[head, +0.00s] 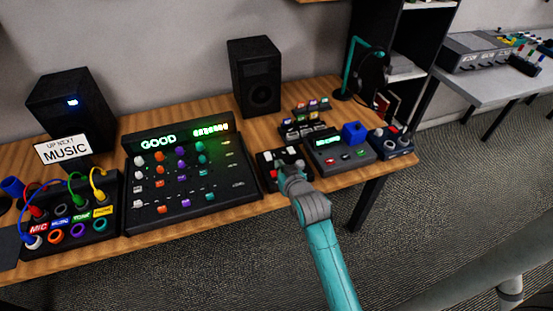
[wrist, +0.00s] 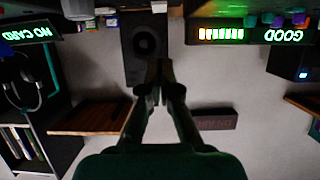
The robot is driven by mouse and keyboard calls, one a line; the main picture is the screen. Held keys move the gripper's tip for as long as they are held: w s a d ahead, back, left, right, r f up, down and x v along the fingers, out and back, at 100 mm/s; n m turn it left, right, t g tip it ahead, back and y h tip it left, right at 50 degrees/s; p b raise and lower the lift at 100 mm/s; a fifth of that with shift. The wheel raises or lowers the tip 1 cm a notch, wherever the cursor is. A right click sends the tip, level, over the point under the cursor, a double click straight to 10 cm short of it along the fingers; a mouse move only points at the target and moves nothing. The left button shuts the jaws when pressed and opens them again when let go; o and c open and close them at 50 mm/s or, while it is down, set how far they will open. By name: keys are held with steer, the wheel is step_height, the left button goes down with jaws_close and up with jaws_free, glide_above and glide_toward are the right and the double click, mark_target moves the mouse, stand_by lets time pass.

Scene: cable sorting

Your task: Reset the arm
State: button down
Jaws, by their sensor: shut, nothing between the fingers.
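My arm reaches in from the lower right in the head view, with teal and grey links. My gripper (head: 285,165) is over the front edge of the wooden table, at a small black box with light pads (head: 268,158). I cannot tell whether it touches that box. In the wrist view, which appears upside down, my gripper (wrist: 160,72) is shut and empty, its fingertips together in front of a black speaker (wrist: 142,42).
A mixer panel reading GOOD (head: 185,175) lies left of my gripper. A device with a blue cube (head: 354,133) is to the right. A cable box (head: 75,225) sits far left, below a MUSIC sign (head: 64,149). A headphone stand (head: 350,70) is at the back. The floor in front is clear.

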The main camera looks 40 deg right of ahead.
steer(key=shift+s+a+r, duration=0.1)
steer(key=shift+s+a, duration=0.1)
steer(key=shift+s, duration=0.25)
stand_by(0.3)
steer(key=s+a+f+n+t+y, duration=0.1)
steer(key=s+a+f, duration=0.2)
steer(key=s+a, duration=0.55)
steer(key=s+a+f+n+y, duration=0.1)
steer(key=s+a+f, duration=0.3)
steer(key=s, duration=0.8)
steer(key=s+a+r+n+y, duration=0.1)
steer(key=s+a+r, duration=0.2)
steer(key=s, duration=0.6)
steer(key=s+a+r+n+y, duration=0.1)
steer(key=s+a+r, duration=0.2)
steer(key=s+r, duration=0.3)
steer(key=s, duration=0.4)
steer(key=shift+s+a+t+y, duration=0.15)
steer(key=shift+a+t+y, duration=0.05)
steer(key=shift+t+y, duration=0.2)
